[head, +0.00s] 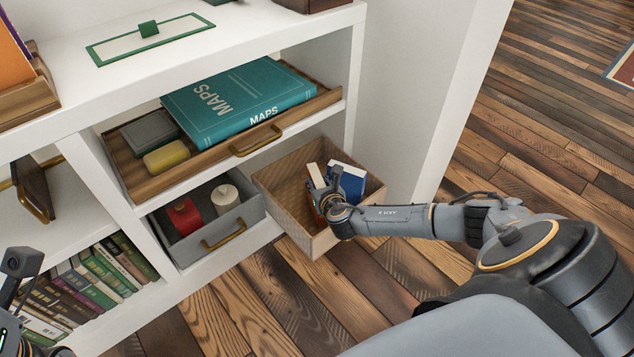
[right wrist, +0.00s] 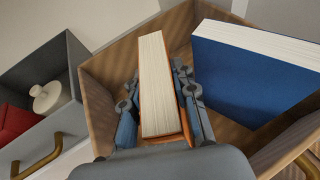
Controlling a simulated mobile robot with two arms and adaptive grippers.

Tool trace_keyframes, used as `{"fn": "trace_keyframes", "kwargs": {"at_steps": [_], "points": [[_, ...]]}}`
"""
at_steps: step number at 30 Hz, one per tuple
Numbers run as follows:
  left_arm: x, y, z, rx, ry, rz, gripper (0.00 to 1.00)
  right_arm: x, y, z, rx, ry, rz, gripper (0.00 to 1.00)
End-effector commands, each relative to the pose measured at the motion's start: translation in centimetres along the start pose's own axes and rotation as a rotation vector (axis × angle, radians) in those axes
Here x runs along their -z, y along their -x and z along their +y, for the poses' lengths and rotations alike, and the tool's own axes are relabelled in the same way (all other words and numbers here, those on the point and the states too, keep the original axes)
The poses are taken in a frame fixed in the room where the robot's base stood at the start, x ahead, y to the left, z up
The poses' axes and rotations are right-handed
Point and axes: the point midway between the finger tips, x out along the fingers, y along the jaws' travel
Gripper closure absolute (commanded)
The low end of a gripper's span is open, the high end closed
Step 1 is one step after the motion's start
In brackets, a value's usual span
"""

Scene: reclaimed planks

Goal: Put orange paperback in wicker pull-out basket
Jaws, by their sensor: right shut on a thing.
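The wicker pull-out basket (head: 283,208) is pulled out at the lower right of the shelf unit. It fills much of the right wrist view (right wrist: 97,98). My right gripper (head: 331,187) reaches down into it. In the right wrist view, its fingers (right wrist: 158,90) are shut on the orange paperback (right wrist: 153,70), one on each side. The book is on edge within the basket walls, cream page edges facing the camera. Its lower end is hidden, so I cannot tell whether it touches the bottom. Part of my left gripper (head: 20,264) shows at the left edge; its jaws are unclear.
A blue book (right wrist: 255,75) stands in the basket to the right of the paperback. A grey drawer (head: 222,226) with red and white items is open beside the basket. Above, a wooden tray drawer (head: 232,150) holds a teal MAPS book (head: 240,98).

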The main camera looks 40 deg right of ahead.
Motion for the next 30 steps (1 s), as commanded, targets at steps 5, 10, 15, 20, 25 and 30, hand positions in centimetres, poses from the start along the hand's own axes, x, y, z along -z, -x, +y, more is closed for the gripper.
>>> {"fn": "trace_keyframes", "kwargs": {"at_steps": [5,10,15,20,25,30], "points": [[0.0,-0.1,0.0,-0.002,0.0,0.005,0.65,0.2,-0.1,0.0,0.0,0.0,0.001,0.5],[0.0,-0.1,0.0,-0.003,0.0,0.005,0.65,0.2,-0.1,0.0,0.0,0.0,0.001,0.5],[0.0,-0.2,0.0,-0.003,0.0,0.006,0.65,-0.1,0.0,0.0,0.0,0.0,0.0,0.5],[0.1,-0.1,-0.1,0.011,0.003,-0.02,0.65,-0.2,1.7,0.0,-0.001,0.001,0.005,0.5],[0.1,0.7,-0.2,0.034,0.01,-0.081,0.65,-0.4,5.3,-0.1,-0.001,0.0,0.005,0.5],[0.5,1.6,-0.2,0.054,0.017,-0.132,0.65,-0.4,8.9,0.0,-0.001,0.001,0.005,0.5]]}}
